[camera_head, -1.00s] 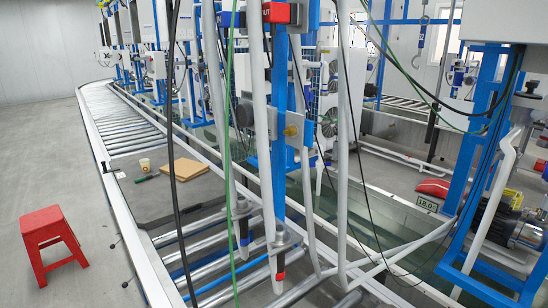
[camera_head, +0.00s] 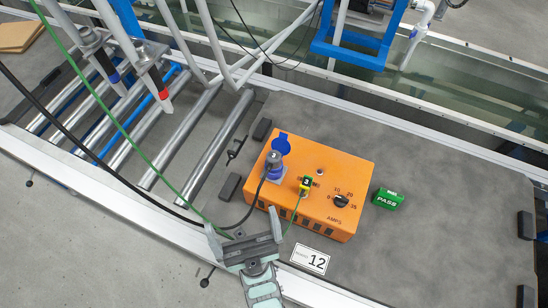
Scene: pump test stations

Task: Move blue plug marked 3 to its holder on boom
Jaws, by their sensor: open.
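The blue plug (camera_head: 274,160) has a grey body with a small round mark on top, too small to read surely. It sits upright at the left end of the orange test box (camera_head: 335,208), beside a raised blue cap (camera_head: 282,143). A black cable runs from it down to the left. My gripper (camera_head: 243,232) is open and empty, below and left of the box, apart from the plug. The holder on the boom is outside the current view.
A green PASS block (camera_head: 388,198) and a card marked 12 (camera_head: 311,259) lie nearby. Two hanging probes (camera_head: 155,75) and metal rollers (camera_head: 205,140) are at left.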

